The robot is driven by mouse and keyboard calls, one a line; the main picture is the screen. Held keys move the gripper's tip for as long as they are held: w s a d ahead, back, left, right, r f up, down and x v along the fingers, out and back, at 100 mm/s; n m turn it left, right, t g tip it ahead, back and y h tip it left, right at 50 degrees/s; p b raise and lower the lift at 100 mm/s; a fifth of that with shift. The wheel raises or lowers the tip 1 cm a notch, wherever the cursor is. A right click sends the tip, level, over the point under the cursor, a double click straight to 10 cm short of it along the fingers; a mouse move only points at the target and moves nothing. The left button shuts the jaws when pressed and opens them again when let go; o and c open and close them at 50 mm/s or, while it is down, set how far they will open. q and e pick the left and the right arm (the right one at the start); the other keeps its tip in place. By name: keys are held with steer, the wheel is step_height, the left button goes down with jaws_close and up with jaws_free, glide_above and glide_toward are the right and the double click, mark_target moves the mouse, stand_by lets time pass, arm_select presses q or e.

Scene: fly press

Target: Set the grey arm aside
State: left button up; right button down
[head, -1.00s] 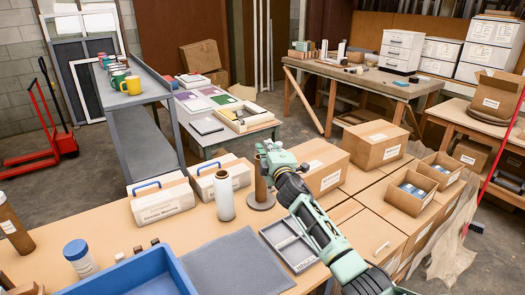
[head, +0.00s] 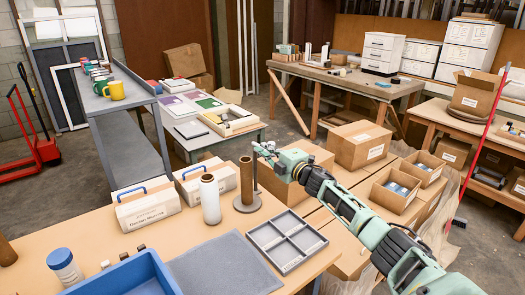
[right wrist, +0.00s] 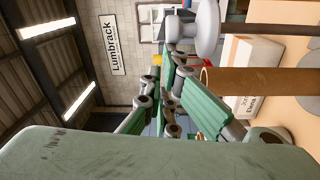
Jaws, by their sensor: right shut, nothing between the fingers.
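A brown cardboard tube (head: 246,183) stands upright on a round dark base (head: 262,201) on the front table. A thin grey upright piece, probably the grey arm (head: 256,176), stands just right of the tube. In the right wrist view a rounded grey head (right wrist: 208,28) tops a dark rod close to my fingertips, beside the brown tube (right wrist: 255,80). I cannot tell whether they touch. My right gripper (head: 262,152) is shut and empty, near the top of the grey piece. It also shows in the right wrist view (right wrist: 172,60). My left gripper is out of view.
A grey divided tray (head: 286,242), a grey mat (head: 225,265) and a blue bin (head: 125,278) lie in front. Cardboard boxes (head: 358,146) crowd the right.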

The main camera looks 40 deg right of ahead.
steer(key=shift+s+d+b, duration=0.15)
steer(key=shift+d+b, duration=0.4)
steer(key=shift+d, duration=0.3)
steer(key=shift+s+d+b, duration=0.15)
steer(key=shift+d+b, duration=0.4)
steer(key=shift+d, duration=0.3)
steer(key=shift+d, duration=0.2)
steer(key=shift+a+y, duration=0.15)
steer(key=shift+y, duration=0.15)
